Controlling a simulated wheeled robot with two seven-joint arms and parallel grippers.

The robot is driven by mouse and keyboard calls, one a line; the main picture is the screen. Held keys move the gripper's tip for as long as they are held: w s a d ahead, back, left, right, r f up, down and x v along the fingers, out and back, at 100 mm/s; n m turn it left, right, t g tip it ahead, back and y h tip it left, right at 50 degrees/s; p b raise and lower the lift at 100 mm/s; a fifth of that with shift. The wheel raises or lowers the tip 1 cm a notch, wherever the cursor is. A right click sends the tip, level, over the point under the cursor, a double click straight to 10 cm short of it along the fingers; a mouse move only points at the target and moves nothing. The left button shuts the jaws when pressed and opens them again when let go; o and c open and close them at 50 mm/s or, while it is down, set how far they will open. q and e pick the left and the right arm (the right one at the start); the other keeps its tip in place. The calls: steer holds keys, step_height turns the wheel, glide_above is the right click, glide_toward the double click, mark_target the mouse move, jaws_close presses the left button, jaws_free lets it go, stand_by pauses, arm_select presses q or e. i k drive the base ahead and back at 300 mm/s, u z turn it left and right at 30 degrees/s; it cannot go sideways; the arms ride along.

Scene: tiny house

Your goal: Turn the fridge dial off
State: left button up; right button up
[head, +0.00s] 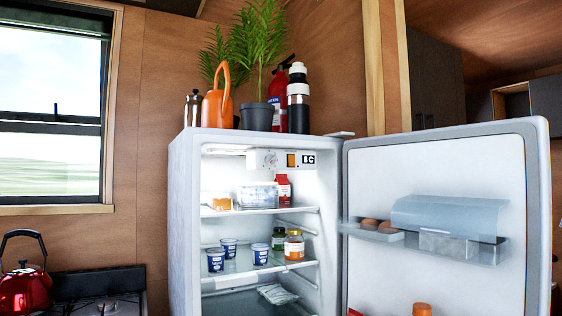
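The fridge (184,230) stands in the middle of the head view with its door (440,190) swung wide open to the right. The round white fridge dial (270,158) is at the top inside the fridge, left of a small orange switch (291,160) and a dark label. The dial's setting is too small to read. Neither of my grippers shows in the head view.
Fridge shelves (258,211) hold cups, jars and boxes. The door carries eggs and a clear bin (448,216). A plant pot (257,117), orange can and bottles stand on top.

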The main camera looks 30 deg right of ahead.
mark_target(269, 159)
steer(key=u, duration=0.3)
steer(key=k, duration=0.3)
steer(key=z, duration=1.3)
steer(key=i, duration=1.1)
steer(key=z, duration=0.15)
